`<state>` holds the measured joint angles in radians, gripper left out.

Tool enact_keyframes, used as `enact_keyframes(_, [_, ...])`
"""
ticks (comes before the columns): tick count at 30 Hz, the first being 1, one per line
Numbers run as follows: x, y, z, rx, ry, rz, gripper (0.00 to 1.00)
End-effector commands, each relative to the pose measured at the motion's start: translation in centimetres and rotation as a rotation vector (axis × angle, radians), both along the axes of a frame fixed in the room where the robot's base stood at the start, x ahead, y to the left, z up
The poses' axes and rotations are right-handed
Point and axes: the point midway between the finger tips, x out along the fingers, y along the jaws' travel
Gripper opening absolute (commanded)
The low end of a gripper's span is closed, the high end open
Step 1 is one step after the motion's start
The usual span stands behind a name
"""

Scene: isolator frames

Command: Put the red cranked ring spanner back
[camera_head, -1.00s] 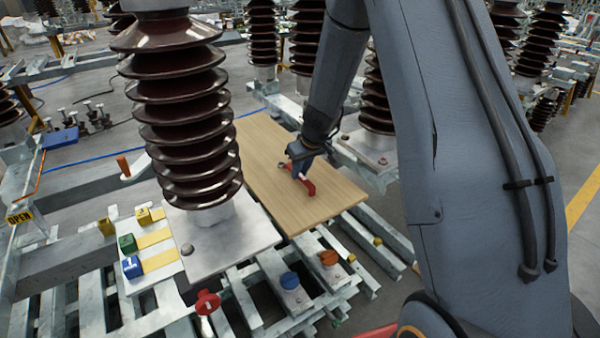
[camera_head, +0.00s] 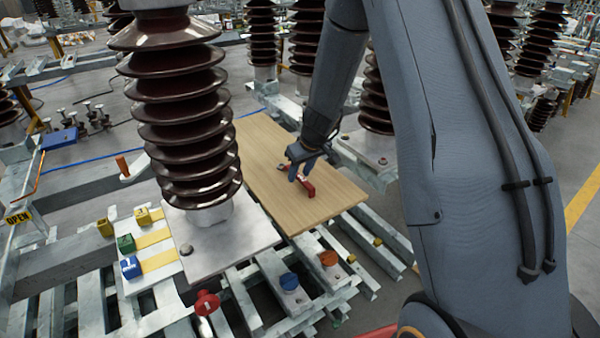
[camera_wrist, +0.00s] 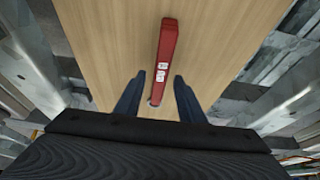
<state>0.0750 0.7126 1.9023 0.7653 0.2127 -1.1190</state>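The red cranked ring spanner (camera_head: 309,188) lies on the wooden board (camera_head: 268,195) in the head view. In the wrist view its red handle (camera_wrist: 166,45) points away from me, with small white labels on it. In the head view my gripper (camera_head: 302,172) is low over the board and hides part of the spanner.
Left of the board, a large brown insulator (camera_head: 185,110) stands on a metal plate. Yellow, green and blue blocks (camera_head: 130,266) sit beside yellow strips. The board's right part is clear.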

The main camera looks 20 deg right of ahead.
Motion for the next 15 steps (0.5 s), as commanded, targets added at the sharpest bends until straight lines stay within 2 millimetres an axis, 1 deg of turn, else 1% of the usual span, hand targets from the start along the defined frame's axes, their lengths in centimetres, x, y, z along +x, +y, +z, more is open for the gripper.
enact_keyframes(2, [0.0, 0.0, 0.3, 0.000, 0.000, 0.000, 0.36])
enact_keyframes(5, [-0.4, -0.2, 1.6, 0.000, -0.003, 0.001, 0.36])
enact_keyframes(15, [-2.8, -1.0, 7.4, -0.001, -0.004, -0.001, 0.36])
